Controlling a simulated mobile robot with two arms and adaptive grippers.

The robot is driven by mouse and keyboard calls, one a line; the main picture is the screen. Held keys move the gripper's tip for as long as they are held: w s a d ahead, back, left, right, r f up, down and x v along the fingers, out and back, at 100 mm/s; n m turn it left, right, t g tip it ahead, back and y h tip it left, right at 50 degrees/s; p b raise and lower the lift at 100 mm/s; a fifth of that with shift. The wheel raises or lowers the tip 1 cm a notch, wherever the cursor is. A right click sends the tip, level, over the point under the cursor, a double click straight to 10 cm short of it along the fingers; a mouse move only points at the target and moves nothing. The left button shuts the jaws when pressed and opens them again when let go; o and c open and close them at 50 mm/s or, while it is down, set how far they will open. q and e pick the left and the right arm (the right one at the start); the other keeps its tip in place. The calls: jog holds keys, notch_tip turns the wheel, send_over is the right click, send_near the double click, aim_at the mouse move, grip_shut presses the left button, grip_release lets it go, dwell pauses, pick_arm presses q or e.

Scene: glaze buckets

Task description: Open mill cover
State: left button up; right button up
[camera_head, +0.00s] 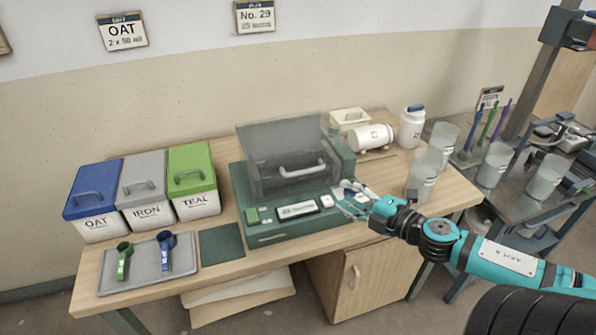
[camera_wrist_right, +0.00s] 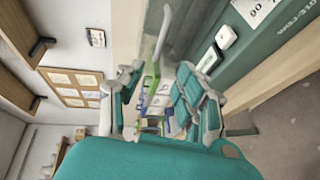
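The mill (camera_head: 240,190) is a dark green machine in the middle of the wooden table. Its smoky see-through cover (camera_head: 275,138) sits over the mill, with a pale bar handle (camera_head: 302,171) low on its front side. My right gripper (camera_head: 349,203) is at the mill's front right corner, to the right of and below the handle, apart from it. In the right wrist view the fingers (camera_wrist_right: 160,95) are spread with nothing gripped between them. The handle (camera_wrist_right: 163,38) shows there ahead of the fingers. My left gripper is not in view.
Lidded buckets marked OAT (camera_head: 96,203), IRON (camera_head: 143,192) and TEAL (camera_head: 193,180) stand left of the mill. A grey tray (camera_head: 185,262) with two scoops lies in front of them. Clear cups (camera_head: 421,178) and a white jar (camera_head: 411,128) stand to the right, near my right arm.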

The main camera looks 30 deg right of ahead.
send_near(306, 173)
jog(key=shift+p+x, duration=0.85)
jog(key=shift+x, duration=4.55)
grip_shut()
